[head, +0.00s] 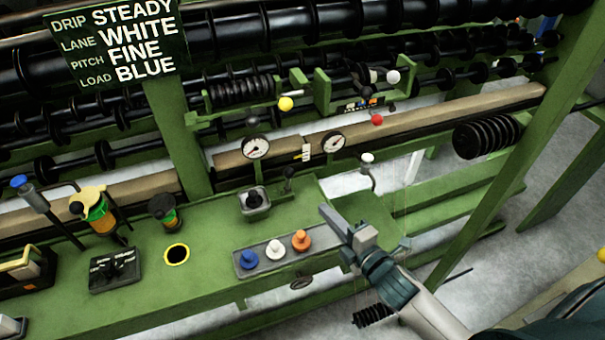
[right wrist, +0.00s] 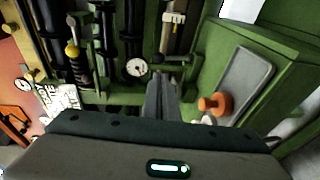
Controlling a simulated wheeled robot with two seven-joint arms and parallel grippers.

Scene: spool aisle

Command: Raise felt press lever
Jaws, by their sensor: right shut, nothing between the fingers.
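No lever is labelled felt press, so I cannot tell which one it is. In the head view, candidates are a white-knobbed lever (head: 367,158) right of the gauges, a red knob (head: 377,119), a yellow knob (head: 285,103) and a white knob (head: 393,77). A yellow knob (right wrist: 72,50) also shows at left in the right wrist view. My right gripper (head: 327,211) is shut and empty, above the bench edge, right of the orange knob and below the white-knobbed lever. Its closed fingers (right wrist: 161,88) point towards the machine in the wrist view. My left gripper is out of view.
The green bench holds a grey plate (head: 242,264) with blue, white and orange knobs, a black control box (head: 115,270) and bottles. Two gauges (head: 255,147) sit on a beam. A sign (head: 118,40) hangs upper left. A green post (head: 500,165) stands at right.

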